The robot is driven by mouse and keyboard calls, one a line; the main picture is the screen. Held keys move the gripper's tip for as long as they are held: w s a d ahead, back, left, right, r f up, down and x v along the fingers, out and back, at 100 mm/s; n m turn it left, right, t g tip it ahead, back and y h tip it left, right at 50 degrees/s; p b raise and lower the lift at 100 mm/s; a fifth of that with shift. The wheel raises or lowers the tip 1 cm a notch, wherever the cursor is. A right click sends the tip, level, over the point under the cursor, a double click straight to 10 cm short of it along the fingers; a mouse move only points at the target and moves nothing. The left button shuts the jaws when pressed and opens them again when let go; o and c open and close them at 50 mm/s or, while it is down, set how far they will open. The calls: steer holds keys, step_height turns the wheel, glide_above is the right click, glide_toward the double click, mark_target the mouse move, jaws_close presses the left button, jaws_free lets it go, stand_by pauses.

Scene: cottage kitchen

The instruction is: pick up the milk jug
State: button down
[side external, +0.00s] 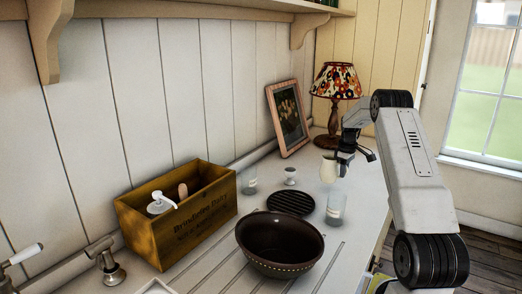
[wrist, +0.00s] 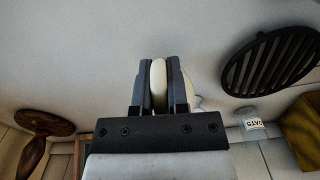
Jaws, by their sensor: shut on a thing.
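The milk jug (side external: 328,168) is small and cream-coloured and stands upright toward the back right of the counter in the side view. My gripper (side external: 343,159) comes in from the right and is shut on it. In the wrist view my gripper (wrist: 160,88) has its two grey fingers on either side of a narrow cream part of the jug (wrist: 159,78). The fingers hide much of the rest. I cannot tell whether the jug's base touches the counter.
A glass (side external: 336,208), a small white cup (side external: 290,176), a black slatted trivet (side external: 291,203) and a labelled jar (side external: 249,181) stand near. A dark bowl (side external: 279,248) and wooden crate (side external: 195,225) are further left. A lamp (side external: 335,85) and picture frame (side external: 287,118) stand behind.

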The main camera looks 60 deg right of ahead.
steer(key=s+a+r, duration=0.8)
steer(key=a+r, duration=0.1)
steer(key=a, duration=0.1)
stand_by(1.2)
steer(key=shift+s+a, duration=0.1)
steer(key=shift+a, duration=0.1)
